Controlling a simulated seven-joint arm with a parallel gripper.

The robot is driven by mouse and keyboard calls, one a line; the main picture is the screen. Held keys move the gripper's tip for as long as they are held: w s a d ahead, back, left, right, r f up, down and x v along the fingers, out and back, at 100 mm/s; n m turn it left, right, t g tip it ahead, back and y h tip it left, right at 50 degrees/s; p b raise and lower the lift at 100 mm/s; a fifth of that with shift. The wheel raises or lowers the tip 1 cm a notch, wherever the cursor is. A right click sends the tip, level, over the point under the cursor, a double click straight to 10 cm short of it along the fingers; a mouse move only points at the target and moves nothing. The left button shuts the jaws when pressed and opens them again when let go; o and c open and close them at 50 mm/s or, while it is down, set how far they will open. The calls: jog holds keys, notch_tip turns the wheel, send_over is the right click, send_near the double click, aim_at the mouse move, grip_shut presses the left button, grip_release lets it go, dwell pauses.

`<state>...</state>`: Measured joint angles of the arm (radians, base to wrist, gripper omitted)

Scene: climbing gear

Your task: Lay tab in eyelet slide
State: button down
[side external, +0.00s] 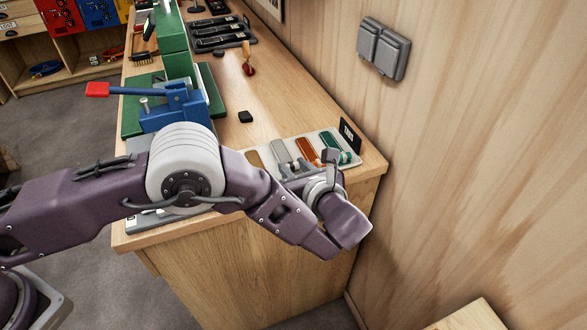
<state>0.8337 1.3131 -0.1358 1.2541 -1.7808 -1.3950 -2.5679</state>
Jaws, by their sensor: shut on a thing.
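A pale tray (352,165) with a black label card (349,135) lies at the right end of the bench. Several coloured tabs rest there: a tan one (254,159), a grey one (281,151), an orange one (306,152) and a teal one (331,155). My gripper (291,169) is low at the tray's near side, by the grey and orange tabs. It is shut on a tab, but my wrist hides much of the grasp, and I cannot tell which tab. The eyelet slide is not clearly identifiable; a blue fixture with a red-tipped lever (178,108) stands left of the tray.
A green press column (172,45) stands behind the blue fixture. A small black block (245,117) and a wooden-handled tool (248,62) lie on the bench (290,108). Black trays (220,35) sit farther back. The wooden wall (480,140) borders the bench's right side.

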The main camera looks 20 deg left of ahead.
jog(key=shift+f, duration=0.4)
jog(key=shift+f, duration=0.15)
jog(key=c, duration=1.1)
grip_release()
jog(key=shift+o, duration=0.2)
